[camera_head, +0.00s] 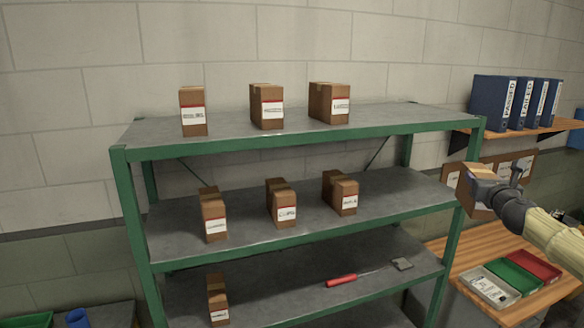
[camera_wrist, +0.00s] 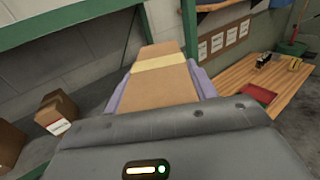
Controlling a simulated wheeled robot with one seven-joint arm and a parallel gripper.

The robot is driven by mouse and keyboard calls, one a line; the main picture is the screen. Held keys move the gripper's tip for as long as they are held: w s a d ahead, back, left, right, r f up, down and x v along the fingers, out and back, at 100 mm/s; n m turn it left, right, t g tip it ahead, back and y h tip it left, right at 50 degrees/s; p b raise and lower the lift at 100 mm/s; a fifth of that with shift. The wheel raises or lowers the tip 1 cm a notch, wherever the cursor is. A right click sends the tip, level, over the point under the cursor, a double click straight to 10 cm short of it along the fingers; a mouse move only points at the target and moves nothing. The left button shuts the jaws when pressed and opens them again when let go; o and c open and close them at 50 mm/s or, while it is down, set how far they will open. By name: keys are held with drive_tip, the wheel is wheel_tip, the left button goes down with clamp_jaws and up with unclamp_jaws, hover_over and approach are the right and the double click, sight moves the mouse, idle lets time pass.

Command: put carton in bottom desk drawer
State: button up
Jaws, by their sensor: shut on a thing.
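A brown cardboard carton (camera_wrist: 163,84) with a pale tape strip is held between the two fingers of my gripper (camera_wrist: 155,82) in the wrist view. In the head view the carton (camera_head: 477,192) shows at the right, beside the shelf's right post and above the wooden desk. My gripper (camera_head: 494,187) is shut on it, and the arm partly covers it. The wooden desk (camera_head: 497,243) stands at the lower right and also shows in the wrist view (camera_wrist: 237,83). No desk drawer is visible in either view.
A green-framed metal shelf (camera_head: 290,240) holds several other cartons (camera_head: 267,106) and a red-handled tool (camera_head: 341,280). Blue binders (camera_head: 492,100) stand on a wall shelf. Green, red and grey trays (camera_head: 514,276) lie on the desk. The shelf's right post (camera_head: 453,235) is close to the held carton.

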drive_tip(key=shift+m+h, duration=0.4)
drive_tip(key=shift+h, duration=0.2)
drive_tip(key=f, duration=0.3)
drive_tip(key=w+d+f, duration=0.1)
drive_tip(key=f, duration=0.7)
drive_tip(key=shift+w+d, duration=0.2)
drive_tip(key=s+a+f+b, duration=0.1)
drive_tip(key=a+f, duration=0.2)
drive_tip(key=f, duration=0.8)
drive_tip(key=a+f+y+b, duration=0.1)
drive_tip(key=a+f, duration=0.2)
drive_tip(key=f, duration=0.8)
drive_tip(key=s+a+f+b, duration=0.1)
drive_tip(key=a+f, duration=0.2)
drive_tip(key=f, duration=0.7)
drive_tip(key=s+a+f+n+y+b, duration=0.1)
drive_tip(key=s+a+f+n+y, duration=0.35)
drive_tip(key=a+f, duration=0.9)
drive_tip(key=s+a+r+m+b, duration=0.1)
drive_tip(key=s+a+r, duration=0.2)
drive_tip(key=s+a, duration=1)
drive_tip(key=a, duration=0.3)
drive_tip(key=shift+b, duration=0.4)
drive_tip(key=shift+r+h, duration=0.1)
drive_tip(key=shift+h, duration=0.15)
